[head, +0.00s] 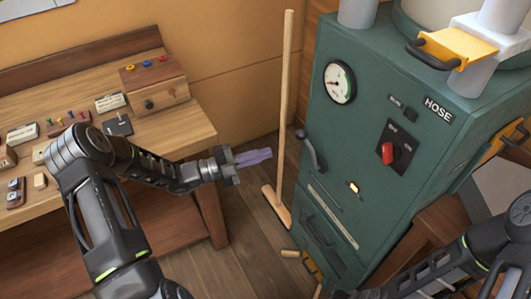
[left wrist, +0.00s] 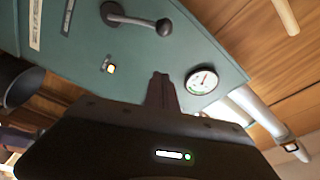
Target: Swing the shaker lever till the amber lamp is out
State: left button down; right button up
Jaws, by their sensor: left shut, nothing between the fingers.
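The shaker lever (head: 312,152) is a dark grey crank on the front of the green cabinet, near its left edge. My right gripper is out of view.
A broom (head: 284,110) stands upright between my left gripper and the cabinet. The cabinet also carries a round gauge (head: 340,82) and a red switch (head: 388,153). A wooden workbench (head: 180,128) with small items stands at the left.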

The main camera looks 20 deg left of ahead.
pick_arm(q)
jog(key=c, duration=2.2)
grip_release()
